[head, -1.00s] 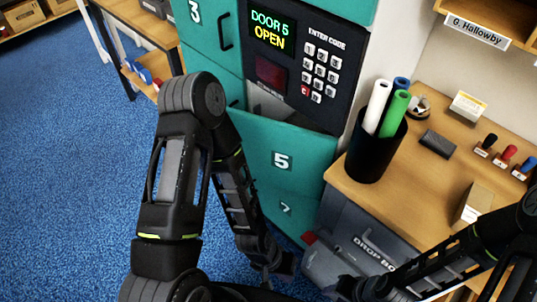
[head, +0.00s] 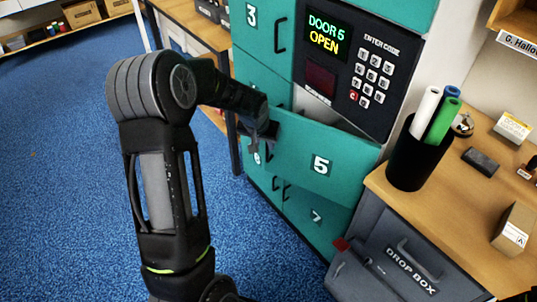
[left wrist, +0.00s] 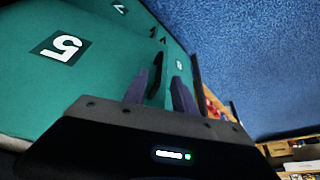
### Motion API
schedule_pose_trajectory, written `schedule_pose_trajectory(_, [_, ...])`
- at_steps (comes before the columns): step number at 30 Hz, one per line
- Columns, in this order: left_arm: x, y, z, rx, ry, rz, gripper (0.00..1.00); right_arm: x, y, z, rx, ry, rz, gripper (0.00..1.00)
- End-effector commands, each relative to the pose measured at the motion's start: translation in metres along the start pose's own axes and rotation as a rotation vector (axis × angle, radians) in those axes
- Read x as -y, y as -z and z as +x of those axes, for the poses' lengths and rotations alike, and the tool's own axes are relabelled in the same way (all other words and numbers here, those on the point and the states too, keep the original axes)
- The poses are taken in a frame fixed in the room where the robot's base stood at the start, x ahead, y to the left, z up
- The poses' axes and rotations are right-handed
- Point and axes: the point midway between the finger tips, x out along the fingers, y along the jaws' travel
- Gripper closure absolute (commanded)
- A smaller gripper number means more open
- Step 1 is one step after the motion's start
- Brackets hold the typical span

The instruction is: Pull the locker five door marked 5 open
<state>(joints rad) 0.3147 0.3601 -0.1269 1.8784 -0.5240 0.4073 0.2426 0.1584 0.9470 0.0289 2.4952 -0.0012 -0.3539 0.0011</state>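The teal door marked 5 (head: 318,160) stands ajar below the keypad panel, its left side out from the locker front and a gap showing above its top edge. The display (head: 325,35) reads "DOOR 5 OPEN". My left gripper (head: 262,138) is at the door's left edge, its fingertips hard to make out there. In the left wrist view, the door (left wrist: 85,50) appears upside down, and my left gripper's fingers (left wrist: 160,92) are apart, with a dark curved bar, apparently a handle, between them. Contact cannot be told. My right gripper is not in view.
Doors marked 3 (head: 262,25) and 7 (head: 318,215) are shut above and below. A grey drop box (head: 400,255) stands at the lower right, under a wooden counter (head: 440,195) with a black cup (head: 415,160) of rolls. Blue floor (head: 70,180) at left is open.

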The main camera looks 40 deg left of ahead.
Motion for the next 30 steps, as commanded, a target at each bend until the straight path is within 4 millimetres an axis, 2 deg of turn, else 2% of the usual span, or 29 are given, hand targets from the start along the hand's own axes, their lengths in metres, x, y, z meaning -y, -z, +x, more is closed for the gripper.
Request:
schedule_pose_trajectory(8, [-0.001, -0.001, 0.006, 0.003, -0.002, 0.001, 0.67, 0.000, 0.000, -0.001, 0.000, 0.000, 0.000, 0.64])
schedule_pose_trajectory(11, [-0.001, -0.001, 0.015, 0.003, -0.002, 0.001, 0.67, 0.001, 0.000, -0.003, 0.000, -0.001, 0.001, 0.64])
schedule_pose_trajectory(21, [-0.002, -0.001, 0.066, 0.004, -0.002, 0.001, 0.67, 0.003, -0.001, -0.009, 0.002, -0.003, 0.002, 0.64])
schedule_pose_trajectory(25, [-0.002, -0.001, 0.077, 0.002, -0.003, 0.000, 0.67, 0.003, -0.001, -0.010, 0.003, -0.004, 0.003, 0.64])
schedule_pose_trajectory(30, [-0.002, -0.001, 0.079, 0.000, -0.003, 0.000, 0.67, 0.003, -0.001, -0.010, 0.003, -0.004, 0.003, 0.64])
